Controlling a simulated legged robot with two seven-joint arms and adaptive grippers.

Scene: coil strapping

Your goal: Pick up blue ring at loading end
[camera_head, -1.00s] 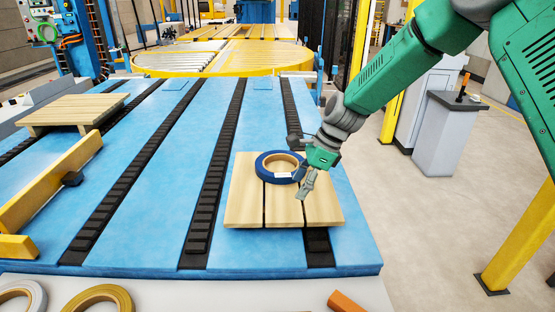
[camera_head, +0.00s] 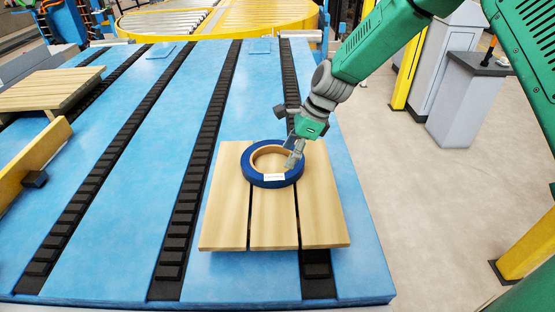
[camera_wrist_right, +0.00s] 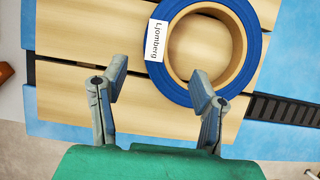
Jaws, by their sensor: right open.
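The blue ring (camera_head: 254,173) lies flat on a wooden pallet (camera_head: 232,220). It has a tan inner core and a white label, which reads "Ljomberg" in the right wrist view (camera_wrist_right: 157,40). My right gripper (camera_head: 292,152) is at the ring's right side, from above. In the right wrist view my right gripper (camera_wrist_right: 158,90) is open, its two fingers spread apart. One fingertip appears over the ring's inner opening edge and the other is outside the ring, over the pallet boards. Nothing is held. Contact with the ring cannot be told. My left gripper is out of view.
The pallet sits on a blue conveyor deck (camera_head: 125,150) with black chain strips. Another wooden pallet (camera_head: 50,88) and a yellow bar (camera_head: 35,162) are at the left. A yellow-rimmed roller turntable (camera_head: 215,20) is at the back. A grey cabinet (camera_head: 468,100) stands at right.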

